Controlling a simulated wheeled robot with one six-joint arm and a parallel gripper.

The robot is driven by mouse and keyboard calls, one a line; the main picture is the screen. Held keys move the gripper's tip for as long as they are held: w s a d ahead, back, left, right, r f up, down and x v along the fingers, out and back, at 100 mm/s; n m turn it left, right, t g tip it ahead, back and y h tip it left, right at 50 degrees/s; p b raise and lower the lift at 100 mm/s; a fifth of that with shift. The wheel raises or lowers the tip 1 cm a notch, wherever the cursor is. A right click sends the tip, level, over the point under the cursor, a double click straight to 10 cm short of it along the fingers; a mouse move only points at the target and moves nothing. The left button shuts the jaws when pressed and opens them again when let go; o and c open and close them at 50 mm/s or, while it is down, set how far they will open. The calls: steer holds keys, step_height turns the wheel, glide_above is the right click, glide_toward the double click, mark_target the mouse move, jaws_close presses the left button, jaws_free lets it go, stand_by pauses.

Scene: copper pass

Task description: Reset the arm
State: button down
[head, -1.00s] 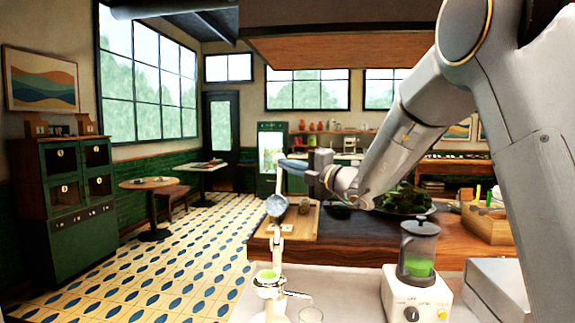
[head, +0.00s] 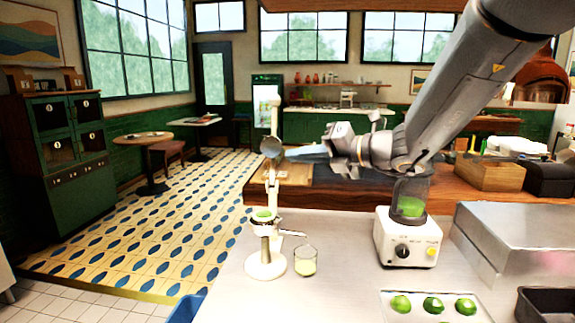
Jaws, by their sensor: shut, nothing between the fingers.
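My arm reaches in from the upper right. My gripper (head: 300,153) is shut, its pale fingers pointing left, with nothing seen between them. The fingertips show close beside the grey cup (head: 271,147) of a white lever juicer (head: 265,266). I cannot tell whether they touch it. The juicer stands on the pale counter with its lever upright and green lime in its lower bowl.
A glass (head: 305,262) with pale liquid stands right of the juicer. A white blender (head: 407,240) with green liquid stands below my arm. A tray (head: 388,314) of limes is in front; a metal box (head: 515,235) is at right. The wooden counter (head: 460,193) lies behind.

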steer(key=s+d+f+n+g+h, duration=0.2)
steer(key=s+f+n+g+h, duration=0.15)
steer(key=s+f+n, duration=0.55)
steer(key=s+d+f+n+g+h, duration=0.2)
steer(key=s+f+n+g+h, duration=0.15)
steer(key=s+f+n, duration=0.6)
steer(key=s+d+f+n+h, duration=0.1)
steer(key=s+d+f+n, duration=0.1)
steer(key=n, duration=0.3)
steer(key=s+d+f+n+h, duration=0.2)
steer(key=d+f+n, duration=0.2)
steer(key=d+n, duration=0.1)
steer(key=s+d+f+n+g+h, duration=0.1)
steer(key=d+f+n+h, duration=0.1)
steer(key=n, duration=0.4)
steer(key=shift+s+d+f, duration=0.2)
steer(key=shift+d+f, duration=0.1)
steer(key=shift+d, duration=0.25)
steer(key=shift+s+d+f, duration=0.2)
steer(key=shift+d+f, duration=0.05)
steer(key=shift+d, duration=0.25)
steer(key=shift+s+d+f+n+h, duration=0.15)
steer(key=shift+d+n+h, duration=0.2)
steer(key=shift+n, duration=0.5)
